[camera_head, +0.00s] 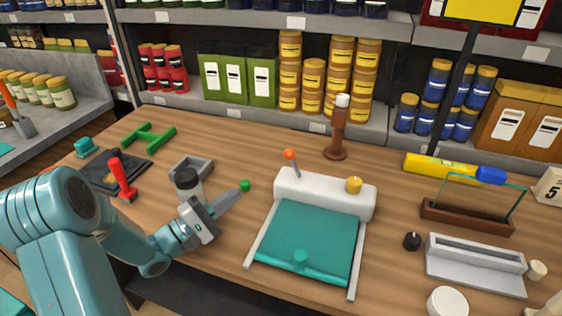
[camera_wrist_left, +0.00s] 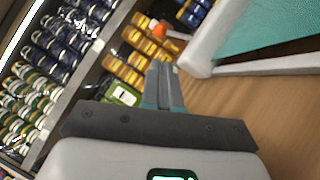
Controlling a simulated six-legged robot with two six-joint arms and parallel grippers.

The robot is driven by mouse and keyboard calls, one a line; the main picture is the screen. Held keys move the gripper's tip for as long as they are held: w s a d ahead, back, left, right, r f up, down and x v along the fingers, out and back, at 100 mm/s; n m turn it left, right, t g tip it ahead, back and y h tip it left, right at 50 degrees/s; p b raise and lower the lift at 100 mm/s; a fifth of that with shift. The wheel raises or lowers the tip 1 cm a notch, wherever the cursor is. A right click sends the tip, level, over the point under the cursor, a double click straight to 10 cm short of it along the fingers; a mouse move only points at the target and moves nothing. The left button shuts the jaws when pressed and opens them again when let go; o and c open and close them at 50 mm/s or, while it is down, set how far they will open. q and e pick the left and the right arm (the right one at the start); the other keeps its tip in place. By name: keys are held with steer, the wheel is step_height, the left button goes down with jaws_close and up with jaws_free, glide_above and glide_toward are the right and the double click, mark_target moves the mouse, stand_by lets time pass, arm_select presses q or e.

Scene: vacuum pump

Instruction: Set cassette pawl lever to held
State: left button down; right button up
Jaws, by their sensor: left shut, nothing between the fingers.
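The cassette is a white housing (camera_head: 325,195) with a teal sheet (camera_head: 310,235) framed by two white rails in front of it. Its pawl lever (camera_head: 291,156), a thin stem with an orange ball on top, stands up at the housing's left end, tilted slightly left. In the wrist view the orange ball (camera_wrist_left: 159,30) shows just beyond the fingertips, near the white housing (camera_wrist_left: 207,50). My left gripper (camera_head: 238,191) is shut and empty, left of the housing and apart from the lever; its fingers (camera_wrist_left: 162,70) point towards the ball. My right gripper is not in view.
A small green piece (camera_head: 245,186) shows at the left fingertips. Bare table lies between gripper and housing.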

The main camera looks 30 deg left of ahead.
arm_select(q)
steer(key=shift+s, duration=0.25)
steer(key=shift+w+r, duration=0.1)
steer(key=p, duration=0.3)
glide_toward(285, 157)
steer(key=x, duration=0.5)
steer(key=shift+w, duration=0.25)
steer(key=shift+w+d+r, duration=0.1)
steer(key=shift+w+d, duration=0.05)
steer(key=shift+w, duration=0.5)
